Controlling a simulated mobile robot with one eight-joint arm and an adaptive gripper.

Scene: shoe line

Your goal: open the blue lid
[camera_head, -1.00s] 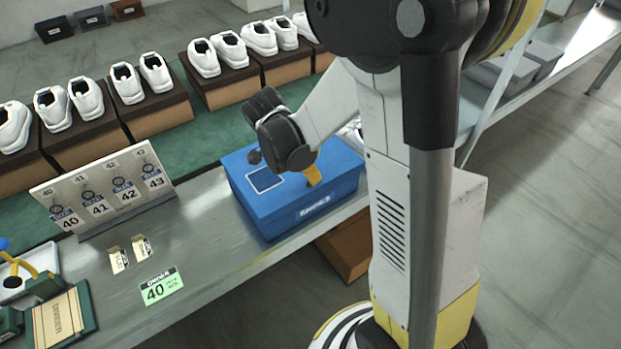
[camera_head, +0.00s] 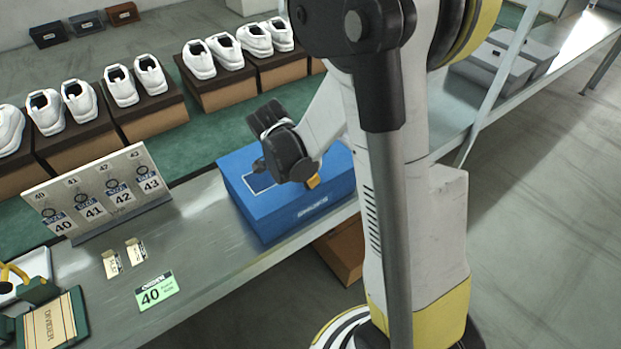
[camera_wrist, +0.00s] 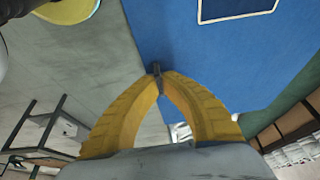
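The blue shoe box with its blue lid (camera_head: 290,205) stands on the grey bench, and the lid looks closed. A white-outlined rectangle is on the lid's top and lettering is on its front. My gripper (camera_head: 313,181) is above the right part of the lid, its yellow fingers pointing down and partly hidden by its dark body. In the wrist view, the yellow fingers of my gripper (camera_wrist: 156,70) meet at their tips, with nothing visible held between them. The blue lid (camera_wrist: 225,60) fills the upper right there. Whether the tips touch it I cannot tell.
A size board (camera_head: 97,192) stands left of the box, with small tags and a green order card (camera_head: 157,291) before it. White shoes on brown boxes (camera_head: 150,115) line the green mat behind. A brown box (camera_head: 340,252) is below the bench edge. My column blocks the right.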

